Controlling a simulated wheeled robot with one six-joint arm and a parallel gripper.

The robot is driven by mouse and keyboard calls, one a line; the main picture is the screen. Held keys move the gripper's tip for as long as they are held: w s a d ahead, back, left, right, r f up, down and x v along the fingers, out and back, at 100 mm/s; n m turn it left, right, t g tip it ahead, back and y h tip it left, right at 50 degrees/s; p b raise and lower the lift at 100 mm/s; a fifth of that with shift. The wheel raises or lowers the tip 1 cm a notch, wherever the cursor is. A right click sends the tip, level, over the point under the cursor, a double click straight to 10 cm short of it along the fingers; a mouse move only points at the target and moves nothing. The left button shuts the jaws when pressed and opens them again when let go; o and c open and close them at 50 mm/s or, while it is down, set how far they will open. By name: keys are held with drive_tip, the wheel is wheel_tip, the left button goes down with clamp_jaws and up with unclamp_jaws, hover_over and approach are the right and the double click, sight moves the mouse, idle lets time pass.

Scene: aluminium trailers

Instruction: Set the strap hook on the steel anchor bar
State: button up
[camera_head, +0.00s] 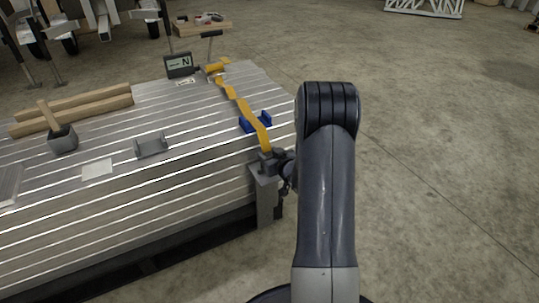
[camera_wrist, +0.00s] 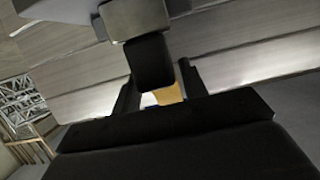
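The orange strap (camera_head: 238,98) runs along the trailer bed from a ratchet (camera_head: 215,68) to the bed's right edge. It ends at my gripper (camera_head: 272,160). In the wrist view, the two black fingers (camera_wrist: 158,93) stand on either side of a dark block, the strap hook (camera_wrist: 150,62), with orange strap between them. The gripper looks shut on it. A grey steel piece (camera_wrist: 135,18) lies directly beyond the block; whether they touch is unclear. A grey steel post (camera_head: 266,200) stands at the bed edge below my gripper. The anchor bar itself is not clearly visible.
A blue cradle (camera_head: 256,122) sits under the strap on the slatted trailer bed (camera_head: 200,180). A small display (camera_head: 179,65), a grey bracket (camera_head: 151,145), a grey cup (camera_head: 62,139) and wooden beams (camera_head: 75,108) stand on the bed.

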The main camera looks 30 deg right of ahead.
drive_tip(key=o, duration=0.3)
drive_tip(key=p+v, duration=0.3)
drive_tip(key=v, duration=0.7)
drive_tip(key=shift+s+p, duration=0.35)
drive_tip(key=shift+w+r, duration=0.1)
drive_tip(key=b+x, duration=0.2)
drive_tip(key=x, duration=0.3)
drive_tip(key=b+x, duration=0.1)
drive_tip(key=x, duration=0.3)
drive_tip(key=shift+w+f+b, duration=0.35)
drive_tip(key=shift+b, duration=0.05)
drive_tip(key=shift+w+r+p, duration=0.2)
drive_tip(key=shift+r+p, duration=0.25)
drive_tip(key=shift+r, duration=0.05)
drive_tip(key=shift+w+r+p, duration=0.25)
drive_tip(key=shift+r+p, duration=0.15)
drive_tip(key=shift+r, duration=0.1)
drive_tip(key=shift+r+p, duration=0.5)
drive_tip(key=shift+r, duration=0.15)
